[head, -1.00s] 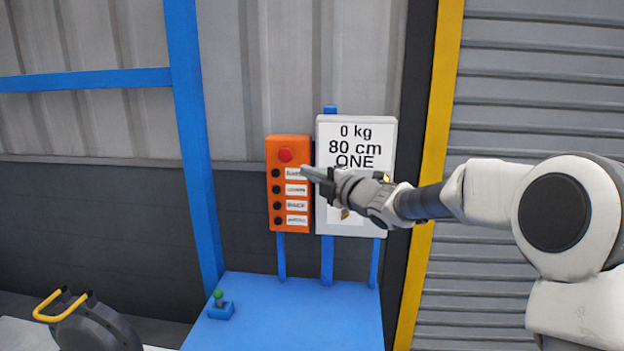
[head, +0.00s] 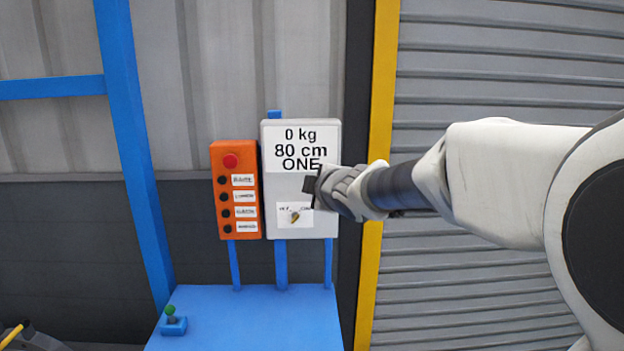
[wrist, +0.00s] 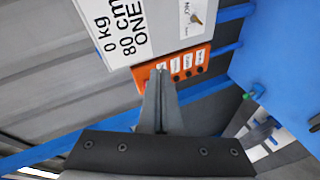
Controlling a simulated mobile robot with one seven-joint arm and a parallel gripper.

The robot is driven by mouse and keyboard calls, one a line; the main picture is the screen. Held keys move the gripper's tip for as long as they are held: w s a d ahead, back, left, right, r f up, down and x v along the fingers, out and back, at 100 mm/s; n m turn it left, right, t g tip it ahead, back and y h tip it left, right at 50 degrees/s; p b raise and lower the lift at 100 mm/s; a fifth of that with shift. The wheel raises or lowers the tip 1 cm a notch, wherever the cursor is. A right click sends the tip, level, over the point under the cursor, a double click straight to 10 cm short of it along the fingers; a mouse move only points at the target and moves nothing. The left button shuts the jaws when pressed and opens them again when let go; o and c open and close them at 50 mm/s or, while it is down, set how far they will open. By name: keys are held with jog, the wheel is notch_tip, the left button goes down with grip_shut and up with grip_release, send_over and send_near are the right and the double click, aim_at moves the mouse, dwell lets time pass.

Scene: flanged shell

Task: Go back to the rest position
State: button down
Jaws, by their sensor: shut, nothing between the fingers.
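My gripper (head: 309,190) is at the end of my arm, which reaches in from the right in the head view. It appears in front of the right edge of the white display box (head: 301,225), which reads "0 kg 80 cm ONE". In the wrist view my gripper's fingers (wrist: 159,78) are together with nothing between them. They overlap the orange button box (wrist: 196,63) in that view, and I cannot tell the exact gap. The white display box also shows at the top of the wrist view (wrist: 160,22).
The orange button box (head: 236,190) has a red button and several black ones. Below is a blue surface (head: 250,315) with a green-topped joystick (head: 171,318). A blue post (head: 135,150) stands left. A grey shutter (head: 480,90) and yellow strip (head: 379,130) are right.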

jog(key=s+d+m+g+h, duration=0.2)
jog(key=s+d+m+h, duration=0.3)
jog(key=s+d+m, duration=0.35)
jog(key=s+d+f+m+g, duration=0.2)
jog(key=s+f+m, duration=0.1)
jog(key=s, duration=0.6)
jog(key=s+d+f+m+g, duration=0.2)
jog(key=s+f+m, duration=0.1)
jog(key=s, duration=0.6)
jog(key=s+d+f+m+g, duration=0.2)
jog(key=s+f+m, duration=0.1)
jog(key=s, duration=0.5)
jog(key=shift+s+d+f+m, duration=0.25)
jog(key=shift+s+f+m, duration=0.15)
jog(key=shift+f, duration=0.4)
